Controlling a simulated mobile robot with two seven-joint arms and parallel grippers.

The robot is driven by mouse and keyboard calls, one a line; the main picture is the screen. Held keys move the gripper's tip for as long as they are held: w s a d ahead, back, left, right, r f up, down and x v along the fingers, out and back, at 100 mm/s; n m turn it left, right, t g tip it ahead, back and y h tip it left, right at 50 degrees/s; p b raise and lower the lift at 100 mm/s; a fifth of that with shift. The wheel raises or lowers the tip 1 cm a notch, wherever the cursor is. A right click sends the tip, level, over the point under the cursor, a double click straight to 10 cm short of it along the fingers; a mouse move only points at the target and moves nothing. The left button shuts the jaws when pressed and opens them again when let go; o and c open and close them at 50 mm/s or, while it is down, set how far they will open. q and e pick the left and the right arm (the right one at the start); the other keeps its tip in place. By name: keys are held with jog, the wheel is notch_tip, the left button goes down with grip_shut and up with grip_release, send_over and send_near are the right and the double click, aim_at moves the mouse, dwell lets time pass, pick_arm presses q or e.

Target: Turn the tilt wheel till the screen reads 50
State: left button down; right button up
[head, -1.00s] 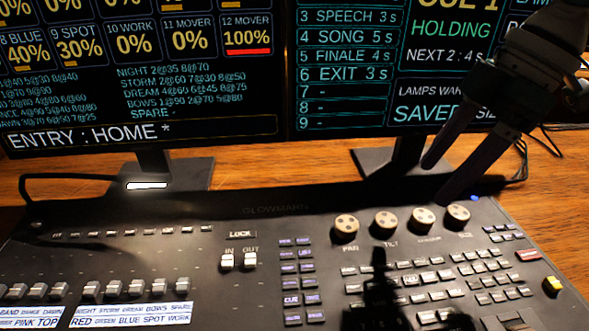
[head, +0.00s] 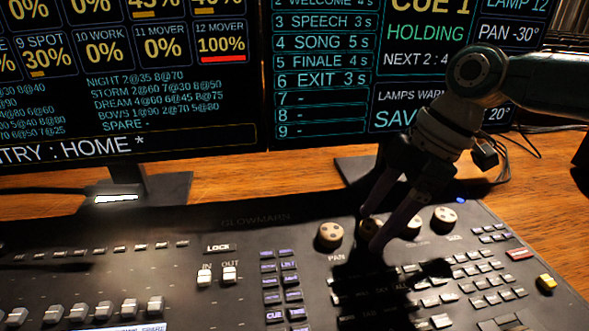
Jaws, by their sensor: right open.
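The tilt wheel (head: 367,229) is the second of the cream wheels in a row on the dark mixing desk, just right of the pan wheel (head: 330,236). My right gripper (head: 374,231) is open and points down at the tilt wheel, one finger on its far side and one on its near side. The fingers and their shadow hide part of the wheel and its label. I cannot tell whether they touch it. The right screen (head: 420,70) reads PAN -30°. A lower line ends in 20°, its name hidden behind my arm. My left gripper is not in view.
Two more wheels, the third (head: 411,228) and the fourth (head: 444,219), sit close to the right. Small keys (head: 452,283) fill the desk in front. Sliders (head: 110,312) stand at the left. The screen's stand (head: 357,170) is just behind the wheels.

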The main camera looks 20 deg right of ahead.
grip_shut()
dwell(0.5)
